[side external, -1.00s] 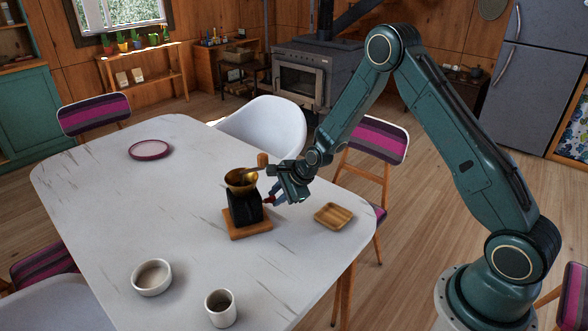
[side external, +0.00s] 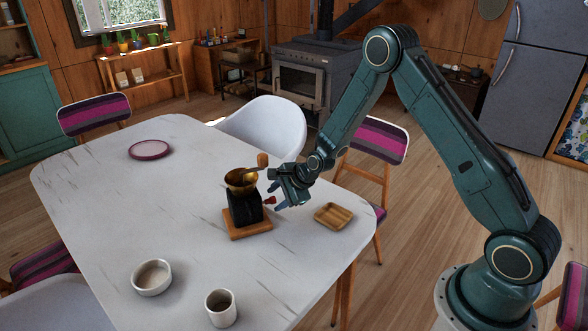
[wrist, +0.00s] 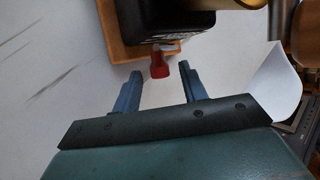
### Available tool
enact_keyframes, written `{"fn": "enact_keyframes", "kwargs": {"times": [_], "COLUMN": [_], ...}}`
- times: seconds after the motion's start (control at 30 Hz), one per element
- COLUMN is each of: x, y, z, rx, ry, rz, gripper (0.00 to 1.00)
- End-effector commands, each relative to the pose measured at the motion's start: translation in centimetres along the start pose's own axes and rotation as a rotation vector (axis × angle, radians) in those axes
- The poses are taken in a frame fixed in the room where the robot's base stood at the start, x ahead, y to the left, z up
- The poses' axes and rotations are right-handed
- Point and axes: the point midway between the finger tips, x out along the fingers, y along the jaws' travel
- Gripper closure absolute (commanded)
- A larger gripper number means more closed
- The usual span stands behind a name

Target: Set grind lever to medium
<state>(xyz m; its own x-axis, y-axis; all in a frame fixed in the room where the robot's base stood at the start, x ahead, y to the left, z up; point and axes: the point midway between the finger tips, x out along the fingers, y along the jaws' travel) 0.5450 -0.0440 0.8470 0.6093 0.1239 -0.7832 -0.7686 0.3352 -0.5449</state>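The coffee grinder (side external: 243,207) stands upright on the table, with a black body, brass bowl, wooden base and a crank with a wooden knob. A small red-tipped lever (side external: 269,199) sticks out of its body on the side facing my gripper. My gripper (side external: 276,195) is open beside the grinder. In the wrist view, the red lever (wrist: 158,65) lies just ahead of and between the two blue fingers of my gripper (wrist: 160,75), with a gap on each side. The grinder's black body (wrist: 175,18) is partly cut off there. Any setting marks are too small to read.
A wooden tray (side external: 333,225) lies right of the grinder, below my gripper. A white bowl (side external: 152,288) and a white cup (side external: 221,312) stand at the front. A plum-rimmed plate (side external: 149,149) lies at the back left. The table's left half is mostly clear.

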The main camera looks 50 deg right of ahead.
Motion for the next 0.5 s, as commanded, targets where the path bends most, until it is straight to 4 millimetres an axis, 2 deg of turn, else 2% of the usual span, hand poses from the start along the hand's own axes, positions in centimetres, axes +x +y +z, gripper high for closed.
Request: {"fn": "enact_keyframes", "kwargs": {"times": [0.27, 0.5], "x": [-0.5, -2.4], "y": [-0.1, -0.1], "z": [0.0, 0.0], "rx": [0.0, 0.001], "ry": [0.001, 0.001], "rz": [-0.001, -0.001], "gripper": [0.57, 0.57]}}
